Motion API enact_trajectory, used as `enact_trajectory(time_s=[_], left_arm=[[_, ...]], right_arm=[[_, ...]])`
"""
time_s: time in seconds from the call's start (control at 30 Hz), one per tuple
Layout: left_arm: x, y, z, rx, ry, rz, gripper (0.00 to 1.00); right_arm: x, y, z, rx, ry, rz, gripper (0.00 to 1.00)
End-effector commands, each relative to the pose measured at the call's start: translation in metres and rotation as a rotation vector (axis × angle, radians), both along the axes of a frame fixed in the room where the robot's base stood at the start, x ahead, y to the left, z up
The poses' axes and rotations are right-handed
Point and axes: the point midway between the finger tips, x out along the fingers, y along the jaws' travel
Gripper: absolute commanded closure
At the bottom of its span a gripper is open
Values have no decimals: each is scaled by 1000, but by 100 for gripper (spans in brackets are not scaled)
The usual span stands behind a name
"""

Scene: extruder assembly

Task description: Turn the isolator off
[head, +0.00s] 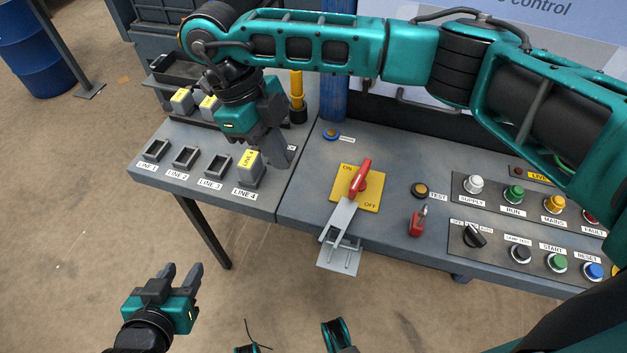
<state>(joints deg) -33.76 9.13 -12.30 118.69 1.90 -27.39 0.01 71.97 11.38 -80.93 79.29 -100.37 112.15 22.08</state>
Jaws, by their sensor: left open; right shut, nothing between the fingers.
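The isolator's red handle (360,180) sits on a yellow plate (373,194) marked ON and OFF. The handle points toward the plate's back edge, beside the ON mark. A grey slotted metal piece (339,229) lies in front of the handle and overhangs the console's front edge. My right gripper (279,158) is shut and empty, pointing down just right of the LINE 4 block and left of the isolator. My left gripper (183,277) is open and empty, low in front of the console over the floor.
A grey block with a yellow label (250,168) stands at LINE 4; the LINE 1 to LINE 3 sockets look empty. A red padlock (417,222) lies right of the isolator, near the TEST button (420,190). Several buttons fill the right panel. My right arm crosses above the console.

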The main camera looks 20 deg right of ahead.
Motion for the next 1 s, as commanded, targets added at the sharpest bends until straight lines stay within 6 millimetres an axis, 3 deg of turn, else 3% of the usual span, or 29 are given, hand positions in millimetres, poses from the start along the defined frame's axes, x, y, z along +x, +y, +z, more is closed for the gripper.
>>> enact_trajectory(time_s=[0.17, 0.5, 0.77, 1.0], left_arm=[[-2, -1, -4, -2, 5, 0, 57], [-2, -3, -13, -14, 8, 8, 57], [-3, -3, -9, -13, 10, 8, 57], [-2, -3, -8, -10, 9, 7, 57]], right_arm=[[-7, -7, -25, -1, 5, -1, 100], [-26, -27, -93, 0, 4, -2, 100], [-47, -49, -90, 0, 2, -2, 100], [-53, -55, -90, 0, 1, -1, 100]])
